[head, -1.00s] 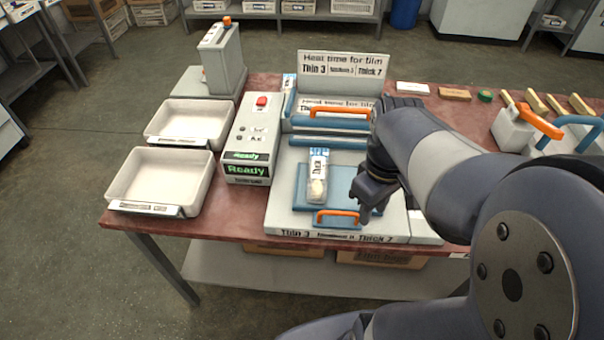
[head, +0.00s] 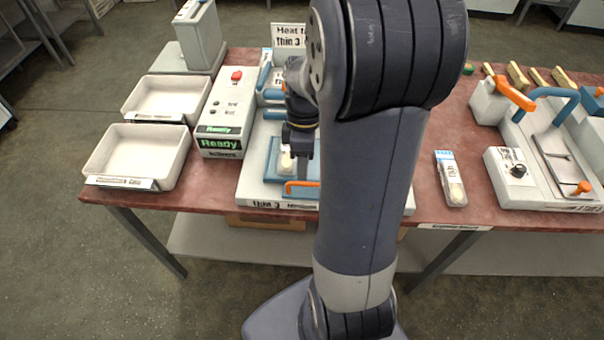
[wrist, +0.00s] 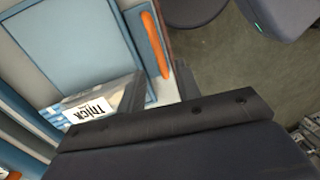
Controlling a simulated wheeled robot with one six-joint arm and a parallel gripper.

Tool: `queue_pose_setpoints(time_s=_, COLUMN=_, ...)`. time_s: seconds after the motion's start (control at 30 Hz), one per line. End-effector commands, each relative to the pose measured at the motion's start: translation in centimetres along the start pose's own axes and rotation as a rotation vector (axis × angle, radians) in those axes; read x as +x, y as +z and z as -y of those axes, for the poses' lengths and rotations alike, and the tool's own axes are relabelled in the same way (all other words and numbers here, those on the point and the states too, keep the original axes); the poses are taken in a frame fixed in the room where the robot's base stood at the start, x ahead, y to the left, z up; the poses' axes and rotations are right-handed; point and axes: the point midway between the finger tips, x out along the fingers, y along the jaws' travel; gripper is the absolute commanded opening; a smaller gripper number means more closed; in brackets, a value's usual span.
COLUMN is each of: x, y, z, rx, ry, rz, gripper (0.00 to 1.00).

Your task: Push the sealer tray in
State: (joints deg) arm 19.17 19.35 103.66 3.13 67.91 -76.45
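The sealer tray (head: 274,166) is a flat blue plate on the grey sealer (head: 257,185), with an orange handle (head: 297,186) at its front edge. The wrist view shows the tray (wrist: 90,42) and its orange handle (wrist: 154,42) too. A small clear pack (head: 287,161) lies on the tray; its label (wrist: 88,109) reads "Thick" in the wrist view. My gripper (head: 302,172) points down over the tray, just behind the handle. In the wrist view its dark fingers (wrist: 159,88) stand apart, with the handle's end seen between them. Contact cannot be told. My arm hides the sealer's right side.
A control box (head: 222,115) showing "Ready" stands left of the sealer, with two white trays (head: 137,152) (head: 168,97) beyond it. Another pack (head: 451,178) and a second sealer (head: 545,160) are on the right. The red tabletop (head: 435,205) is partly clear between.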

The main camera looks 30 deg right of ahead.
Motion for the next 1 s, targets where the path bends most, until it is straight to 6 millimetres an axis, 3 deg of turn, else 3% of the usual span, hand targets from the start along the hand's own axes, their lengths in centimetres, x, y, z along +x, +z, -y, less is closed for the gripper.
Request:
queue_pose_setpoints(time_s=0.23, x=3.2, y=0.0, z=0.0, rx=0.0, ry=-0.002, rz=0.001, gripper=0.33)
queue_pose_setpoints(time_s=0.6, x=3.7, y=0.0, z=0.0, rx=0.001, ry=0.001, rz=0.0, gripper=0.33)
queue_pose_setpoints(time_s=1.0, x=3.7, y=0.0, z=0.0, rx=0.001, ry=0.001, rz=0.0, gripper=0.0)
